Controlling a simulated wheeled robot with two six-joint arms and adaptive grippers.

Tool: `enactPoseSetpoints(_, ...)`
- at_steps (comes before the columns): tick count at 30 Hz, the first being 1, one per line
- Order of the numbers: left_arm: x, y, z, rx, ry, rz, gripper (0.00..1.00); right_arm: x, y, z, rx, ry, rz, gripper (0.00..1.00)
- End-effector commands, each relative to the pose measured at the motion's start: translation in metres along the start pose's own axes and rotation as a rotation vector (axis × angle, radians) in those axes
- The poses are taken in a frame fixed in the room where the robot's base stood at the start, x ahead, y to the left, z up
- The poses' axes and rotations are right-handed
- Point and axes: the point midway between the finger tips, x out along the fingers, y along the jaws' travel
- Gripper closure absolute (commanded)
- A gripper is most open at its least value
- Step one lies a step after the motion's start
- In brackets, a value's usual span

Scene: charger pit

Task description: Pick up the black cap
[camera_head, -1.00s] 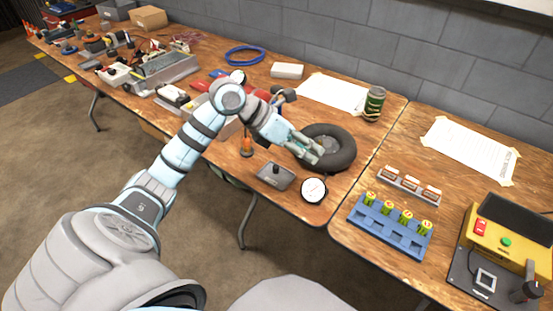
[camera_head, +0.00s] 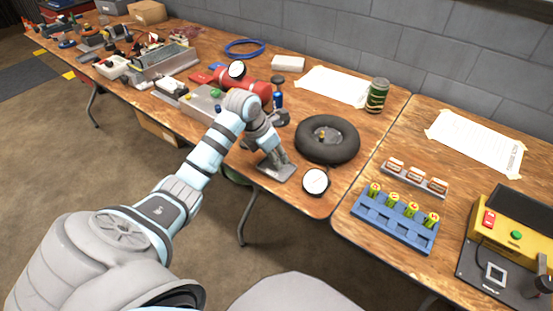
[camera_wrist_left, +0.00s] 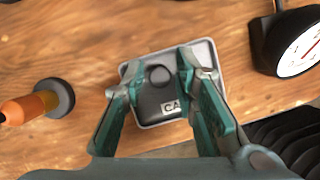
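The black cap (camera_wrist_left: 160,76) is small and round. In the wrist view it lies in a shallow grey tray (camera_wrist_left: 152,121) with a label that begins "CA". My left gripper (camera_wrist_left: 159,66) is open above the tray, one finger to each side of the cap. I cannot tell whether a finger touches it. In the head view my left gripper (camera_head: 278,163) reaches down over the tray (camera_head: 281,177) near the table's front edge, and the cap is hidden by the fingers there. My right gripper is not in view.
A round gauge (camera_head: 315,182) stands close to the tray's right and shows in the wrist view (camera_wrist_left: 293,42). A black tire (camera_head: 329,152) lies behind it. An orange-handled tool (camera_wrist_left: 38,103) is left of the tray. A blue battery holder (camera_head: 393,230) stands on the right table.

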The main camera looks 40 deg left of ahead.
Motion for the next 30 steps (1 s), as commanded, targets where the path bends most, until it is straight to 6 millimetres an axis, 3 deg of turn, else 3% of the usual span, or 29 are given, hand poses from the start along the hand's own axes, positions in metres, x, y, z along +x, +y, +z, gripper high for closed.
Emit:
enactPoseSetpoints(4, -0.001, 0.000, 0.001, -0.001, -0.001, 0.000, 0.73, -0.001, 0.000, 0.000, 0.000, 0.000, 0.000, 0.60)
enactPoseSetpoints(8, -0.001, 0.000, 0.001, -0.001, -0.001, 0.000, 0.94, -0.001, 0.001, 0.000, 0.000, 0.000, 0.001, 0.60)
enactPoseSetpoints(20, -0.004, 0.000, 0.002, -0.001, -0.002, 0.000, 0.95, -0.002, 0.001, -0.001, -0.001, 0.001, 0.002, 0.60)
enactPoseSetpoints(26, -0.031, 0.001, 0.014, 0.000, -0.005, 0.001, 0.95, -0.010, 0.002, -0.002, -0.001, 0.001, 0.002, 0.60)
enactPoseSetpoints(30, -0.076, 0.001, 0.033, 0.000, -0.008, 0.003, 0.95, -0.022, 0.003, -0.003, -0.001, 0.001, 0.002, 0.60)
